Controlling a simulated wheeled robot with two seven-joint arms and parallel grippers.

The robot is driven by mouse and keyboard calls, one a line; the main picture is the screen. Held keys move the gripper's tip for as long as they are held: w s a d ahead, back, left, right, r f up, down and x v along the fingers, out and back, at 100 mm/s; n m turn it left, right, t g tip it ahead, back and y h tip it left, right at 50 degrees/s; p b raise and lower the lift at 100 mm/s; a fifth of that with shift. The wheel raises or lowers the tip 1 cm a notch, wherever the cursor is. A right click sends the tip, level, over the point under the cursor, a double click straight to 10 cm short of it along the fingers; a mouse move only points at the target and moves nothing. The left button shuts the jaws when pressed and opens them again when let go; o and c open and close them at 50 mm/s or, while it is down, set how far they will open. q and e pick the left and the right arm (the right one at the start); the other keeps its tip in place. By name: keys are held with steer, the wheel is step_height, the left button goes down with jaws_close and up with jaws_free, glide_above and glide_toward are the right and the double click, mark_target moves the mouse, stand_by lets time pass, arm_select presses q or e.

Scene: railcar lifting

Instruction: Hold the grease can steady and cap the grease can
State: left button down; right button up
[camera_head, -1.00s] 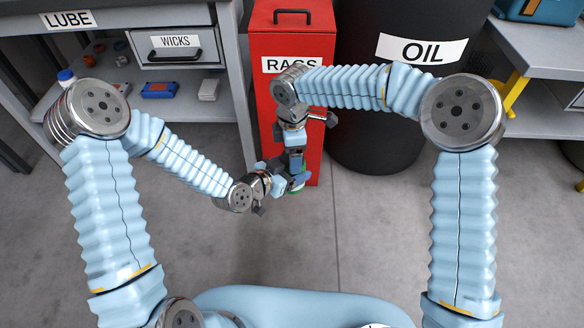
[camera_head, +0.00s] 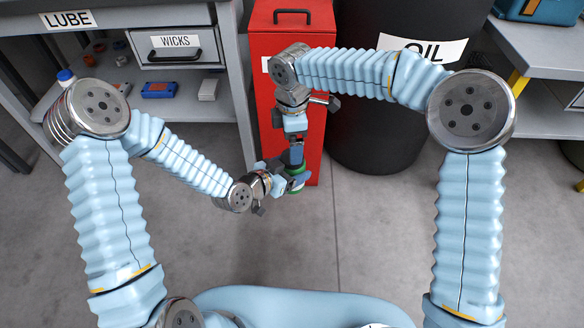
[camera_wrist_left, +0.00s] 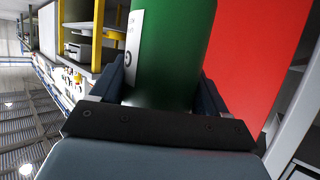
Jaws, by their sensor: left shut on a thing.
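The green grease can (camera_head: 297,187) is upright in front of the red cabinet, small and partly covered in the head view. In the left wrist view the can (camera_wrist_left: 175,45) fills the space between my left fingers, its white label on its left side. My left gripper (camera_head: 286,178) is shut on the can from the left; its fingers (camera_wrist_left: 163,92) lie on both sides of it. My right gripper (camera_head: 296,163) points down just above the can. Whether its fingers are open or shut is too small to tell. I cannot make out the cap.
The red rags cabinet (camera_head: 262,110) stands just behind the can. A black oil drum (camera_head: 375,150) is right of it. The lube shelf (camera_head: 215,75) is at left, and another bench (camera_head: 540,50) at right. The floor in front is clear.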

mark_target(292, 172)
steer(key=shift+c, duration=0.5)
steer(key=r+n, duration=0.1)
steer(key=n, duration=0.1)
steer(key=shift+r+n, duration=0.15)
steer(key=shift+n, duration=0.15)
step_height(292, 172, up, 2)
steer(key=n, duration=0.4)
steer(key=shift+r, duration=0.1)
steer(key=shift+f, duration=4.05)
